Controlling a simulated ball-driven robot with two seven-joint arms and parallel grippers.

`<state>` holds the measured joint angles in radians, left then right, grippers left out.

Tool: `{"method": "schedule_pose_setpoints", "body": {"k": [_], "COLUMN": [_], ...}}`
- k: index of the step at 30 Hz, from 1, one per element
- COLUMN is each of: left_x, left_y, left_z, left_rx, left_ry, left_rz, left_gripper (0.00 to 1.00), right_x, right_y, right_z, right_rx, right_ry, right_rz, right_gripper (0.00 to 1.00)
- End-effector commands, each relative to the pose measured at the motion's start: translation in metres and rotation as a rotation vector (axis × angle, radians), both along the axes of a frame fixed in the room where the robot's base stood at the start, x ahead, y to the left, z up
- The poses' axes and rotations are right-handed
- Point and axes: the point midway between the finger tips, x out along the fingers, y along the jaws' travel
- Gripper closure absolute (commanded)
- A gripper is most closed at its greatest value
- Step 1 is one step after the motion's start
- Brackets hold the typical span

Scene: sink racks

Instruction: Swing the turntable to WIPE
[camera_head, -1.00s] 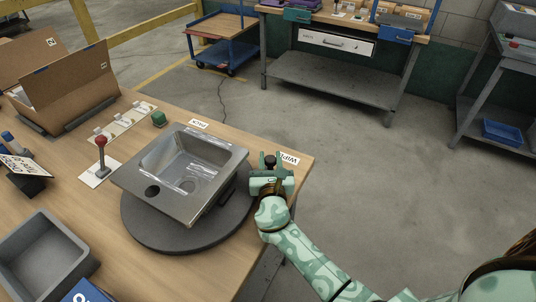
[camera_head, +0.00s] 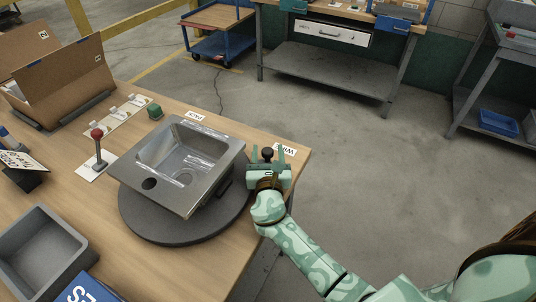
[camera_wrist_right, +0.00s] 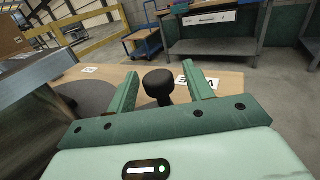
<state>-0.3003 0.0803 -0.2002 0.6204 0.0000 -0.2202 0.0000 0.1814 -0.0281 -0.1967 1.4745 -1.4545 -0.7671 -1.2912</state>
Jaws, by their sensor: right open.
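The turntable (camera_head: 165,229) is a dark grey disc on the wooden bench. A grey metal sink (camera_head: 215,185) rests on it, slightly tilted. A black knob (camera_head: 267,154) stands at the disc's right side, near the WIPE label (camera_head: 286,149) at the bench's right edge. My right gripper (camera_head: 267,151) is open, with one green finger on each side of the knob. In the right wrist view the knob (camera_wrist_right: 158,84) stands between the spread fingers, with visible gaps. The gripper partly covers the WIPE label. My left gripper is not in view.
A PACK label (camera_head: 195,115) lies behind the sink. A red-topped post (camera_head: 98,147) and a green block (camera_head: 154,112) stand left and behind. A grey bin (camera_head: 40,252) and cardboard boxes (camera_head: 70,82) are further left. Open floor lies right of the bench.

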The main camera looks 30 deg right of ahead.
Motion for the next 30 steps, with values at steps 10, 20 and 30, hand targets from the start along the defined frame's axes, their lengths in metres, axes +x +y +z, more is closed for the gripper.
{"method": "schedule_pose_setpoints", "body": {"k": [10,20,30], "left_x": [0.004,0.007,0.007], "left_y": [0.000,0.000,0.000], "left_z": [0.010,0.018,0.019], "left_rx": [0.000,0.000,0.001], "left_ry": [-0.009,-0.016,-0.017], "left_rz": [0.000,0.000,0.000], "left_gripper": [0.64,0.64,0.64], "right_x": [-0.047,-0.123,-0.148], "right_y": [0.023,0.060,0.073], "right_z": [0.002,0.001,0.000], "right_rx": [0.002,0.000,0.000], "right_ry": [0.001,0.002,-0.001], "right_rz": [0.001,0.000,0.000], "right_gripper": [0.48,0.48,0.48]}}
